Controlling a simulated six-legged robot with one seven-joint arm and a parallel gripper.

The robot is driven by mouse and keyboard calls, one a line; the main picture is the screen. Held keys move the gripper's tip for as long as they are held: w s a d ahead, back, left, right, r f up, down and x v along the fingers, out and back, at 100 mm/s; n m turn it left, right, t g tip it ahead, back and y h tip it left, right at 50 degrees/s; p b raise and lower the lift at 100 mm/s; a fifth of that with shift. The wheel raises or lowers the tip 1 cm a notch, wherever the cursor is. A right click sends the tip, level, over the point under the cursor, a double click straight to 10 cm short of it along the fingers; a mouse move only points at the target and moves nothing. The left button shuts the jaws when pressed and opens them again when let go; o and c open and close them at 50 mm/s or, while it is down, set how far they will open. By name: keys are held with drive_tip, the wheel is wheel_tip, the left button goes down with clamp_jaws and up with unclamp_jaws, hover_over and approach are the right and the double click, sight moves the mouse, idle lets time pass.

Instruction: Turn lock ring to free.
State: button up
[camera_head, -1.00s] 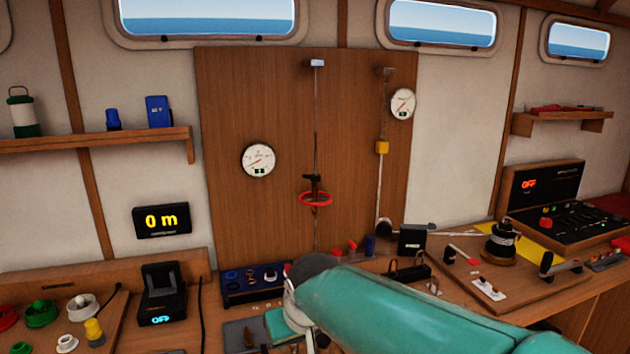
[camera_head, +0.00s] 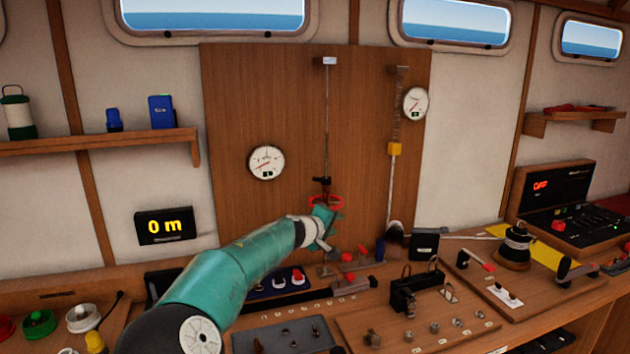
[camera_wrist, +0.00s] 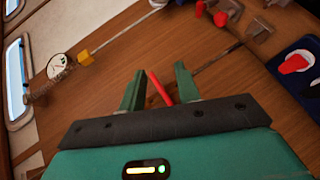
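The red ring (camera_head: 326,202), which I take to be the lock ring, sits around the vertical line on the wooden panel, below a small black fitting (camera_head: 321,181). My gripper (camera_head: 325,216) is at the ring's lower front and hides part of it. In the wrist view, the two green fingers of my gripper (camera_wrist: 158,88) stand apart. The red ring (camera_wrist: 160,87) shows edge-on as a slanted bar between them. Gaps show beside the bar, and I cannot tell whether either finger touches it.
A round gauge (camera_head: 266,162) is left of the line; a second line with a yellow block (camera_head: 395,149) and another gauge (camera_head: 415,103) are to the right. The bench below holds several fittings, including a black bracket (camera_head: 417,290). The panel around the ring is mostly clear.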

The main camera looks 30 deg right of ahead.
sight(315, 180)
drive_tip(key=w+a+r+n+t+h, duration=0.2)
drive_tip(key=w+a+r+n+t, duration=0.25)
drive_tip(key=w+a+r, duration=0.3)
drive_tip(key=shift+g, duration=0.25)
drive_tip(key=x, duration=1.4)
drive_tip(key=shift+w, duration=0.25)
drive_tip(key=shift+c, duration=0.2)
clamp_jaws()
